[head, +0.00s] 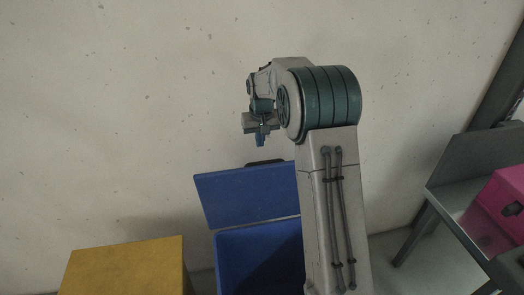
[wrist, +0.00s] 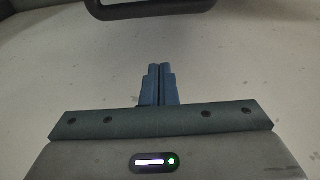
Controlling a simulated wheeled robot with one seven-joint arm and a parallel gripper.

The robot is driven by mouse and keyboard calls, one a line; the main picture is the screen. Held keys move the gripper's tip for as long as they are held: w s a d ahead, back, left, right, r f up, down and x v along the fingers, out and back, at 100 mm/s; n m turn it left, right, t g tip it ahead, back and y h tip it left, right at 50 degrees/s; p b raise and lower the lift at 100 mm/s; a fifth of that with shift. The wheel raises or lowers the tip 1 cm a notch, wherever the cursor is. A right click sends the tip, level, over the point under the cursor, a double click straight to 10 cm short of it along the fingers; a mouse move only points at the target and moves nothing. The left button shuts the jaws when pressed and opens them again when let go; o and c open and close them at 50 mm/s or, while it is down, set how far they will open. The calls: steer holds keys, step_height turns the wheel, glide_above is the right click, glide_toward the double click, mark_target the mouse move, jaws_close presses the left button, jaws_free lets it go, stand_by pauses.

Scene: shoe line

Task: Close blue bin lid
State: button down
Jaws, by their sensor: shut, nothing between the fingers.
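The blue bin (head: 258,262) stands on the floor, partly hidden on its right by my arm. Its blue lid (head: 245,195) is open, standing tilted up at the back of the bin near the wall. A dark handle (head: 265,162) shows at the lid's top edge. My gripper (head: 260,140) is above the lid, apart from it, pointing down. In the wrist view my gripper's blue fingers (wrist: 159,70) are together with nothing between them. A dark bar (wrist: 150,8), apparently the handle, crosses the top of the wrist view beyond the fingertips.
A yellow box (head: 125,268) stands left of the bin. A grey table (head: 450,215) with a pink box (head: 497,212) on it is at the right. A bare pale wall (head: 120,110) rises behind everything.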

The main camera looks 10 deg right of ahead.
steer(key=shift+s+f, duration=0.6)
steer(key=shift+s, duration=0.3)
steer(key=shift+s+f, duration=0.55)
steer(key=shift+s, duration=0.35)
steer(key=shift+f, duration=0.1)
